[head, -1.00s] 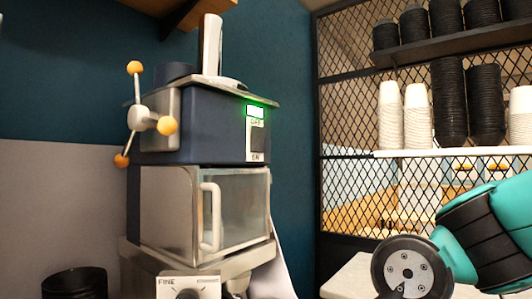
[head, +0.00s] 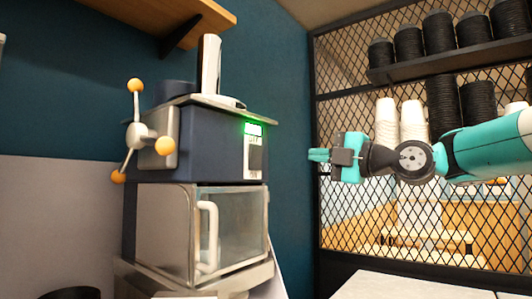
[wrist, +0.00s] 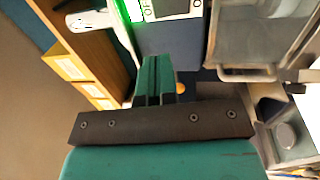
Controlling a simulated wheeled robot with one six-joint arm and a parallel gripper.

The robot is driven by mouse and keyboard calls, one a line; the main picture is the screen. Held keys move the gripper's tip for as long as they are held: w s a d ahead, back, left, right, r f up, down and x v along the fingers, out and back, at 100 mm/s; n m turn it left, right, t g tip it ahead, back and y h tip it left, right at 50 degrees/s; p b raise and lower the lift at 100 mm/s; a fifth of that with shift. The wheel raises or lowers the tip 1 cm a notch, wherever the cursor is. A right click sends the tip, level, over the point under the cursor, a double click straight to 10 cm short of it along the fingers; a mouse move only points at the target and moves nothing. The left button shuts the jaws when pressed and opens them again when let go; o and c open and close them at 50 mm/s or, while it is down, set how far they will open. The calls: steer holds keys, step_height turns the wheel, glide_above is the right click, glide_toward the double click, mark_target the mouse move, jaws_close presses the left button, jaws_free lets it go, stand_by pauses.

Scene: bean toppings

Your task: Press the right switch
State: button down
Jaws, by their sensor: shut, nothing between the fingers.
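In the wrist view the panel (wrist: 175,8) and the green-edged display (wrist: 138,10) are cut by the top edge, with part of a label beginning "OF". My gripper (head: 311,155) is shut and empty, pointing left toward the panel from the right, with a gap between them. The wrist view shows its teal fingers (wrist: 156,66) together, below the panel.
Under the panel is a glass-fronted compartment (head: 240,225) with a white handle (head: 208,235). A spoked knob (head: 141,136) sits on the machine's left. A black mesh partition (head: 350,100) and shelves of stacked cups (head: 445,100) stand behind my arm.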

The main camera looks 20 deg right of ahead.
mark_target(258, 151)
steer(key=p+x, duration=0.8)
steer(key=x, duration=0.4)
steer(key=shift+w+a+r+p, duration=0.2)
steer(key=shift+r+p, duration=0.05)
steer(key=shift+p, duration=0.15)
steer(key=shift+w+a+f+p, duration=0.15)
steer(key=shift+w+a+p, duration=0.2)
steer(key=shift+w+a, duration=0.15)
